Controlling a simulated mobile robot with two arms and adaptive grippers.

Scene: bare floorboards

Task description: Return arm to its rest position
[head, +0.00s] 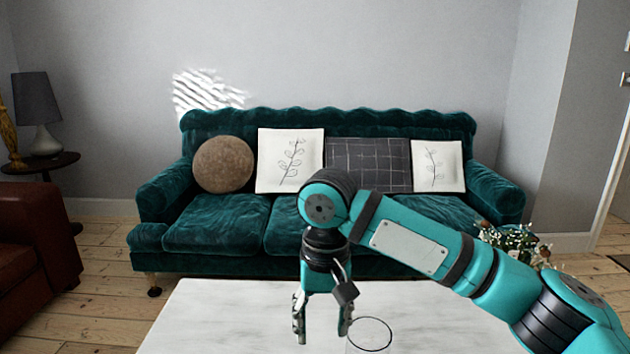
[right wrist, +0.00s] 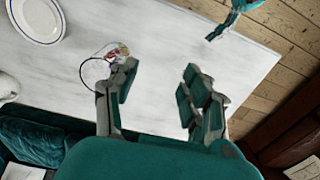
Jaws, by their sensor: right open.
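My right arm reaches in from the right in the head view. Its gripper (head: 322,325) points down over the white tabletop (head: 215,320), fingers apart and nothing between them. In the right wrist view the same gripper (right wrist: 160,92) shows its two fingers spread above the table. A clear glass with a dark rim (head: 371,319) stands just right of the gripper in the head view. It also shows in the right wrist view (right wrist: 84,68), beside and partly behind one finger. My left gripper (right wrist: 213,33) shows small at the top of the right wrist view; its jaw state is unclear.
A white plate (right wrist: 40,18) lies on the table. A green sofa (head: 215,225) with cushions stands behind the table. A plant (head: 515,240) shows behind my right arm. A brown leather chair (head: 30,240) and lamp (head: 38,105) are at left. The table's left part is clear in the head view.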

